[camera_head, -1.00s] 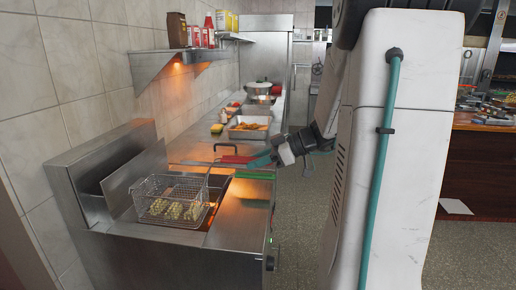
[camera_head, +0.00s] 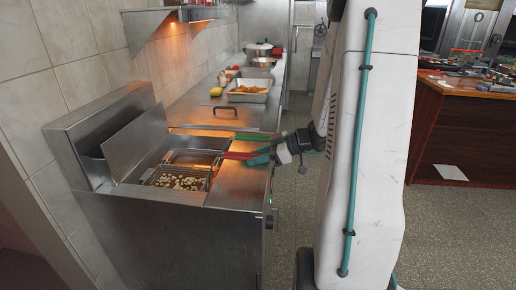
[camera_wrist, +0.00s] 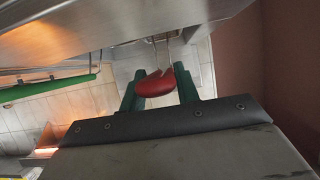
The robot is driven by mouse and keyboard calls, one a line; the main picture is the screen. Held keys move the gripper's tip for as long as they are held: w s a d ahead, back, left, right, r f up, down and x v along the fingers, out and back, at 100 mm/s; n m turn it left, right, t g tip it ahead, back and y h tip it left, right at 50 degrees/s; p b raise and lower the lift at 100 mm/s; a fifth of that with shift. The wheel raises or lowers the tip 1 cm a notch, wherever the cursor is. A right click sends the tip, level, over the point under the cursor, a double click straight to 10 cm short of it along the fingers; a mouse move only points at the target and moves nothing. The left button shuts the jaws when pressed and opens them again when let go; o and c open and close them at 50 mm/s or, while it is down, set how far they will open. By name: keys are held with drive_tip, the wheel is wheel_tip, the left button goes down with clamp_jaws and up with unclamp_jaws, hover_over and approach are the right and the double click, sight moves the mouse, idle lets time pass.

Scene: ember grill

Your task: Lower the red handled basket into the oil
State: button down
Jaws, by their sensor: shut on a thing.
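The wire basket (camera_head: 152,176) sits low in the fryer well, its rim about level with the steel top, with pale food pieces (camera_head: 178,181) inside. Its red handle (camera_head: 238,155) reaches right toward the fryer's front edge. My gripper (camera_head: 259,157) is shut on the red handle; in the wrist view the red grip (camera_wrist: 156,85) lies between my two green fingers (camera_wrist: 158,92). The oil surface is hard to make out; dark amber shows around the food. The basket's underside is hidden by the well.
A green handle (camera_head: 258,136) lies just beyond the red one. A dark lid handle (camera_head: 224,109) stands on the counter behind. A tray of food (camera_head: 248,97) and pots stand farther back. A raised steel panel (camera_head: 135,146) borders the well's left.

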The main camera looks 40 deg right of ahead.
drive_tip(key=shift+f, duration=1)
drive_tip(key=c, duration=0.9)
unclamp_jaws()
drive_tip(key=shift+c, duration=0.2)
drive_tip(key=v, duration=0.7)
drive_tip(key=shift+s+d, duration=0.3)
drive_tip(key=shift+r, duration=0.15)
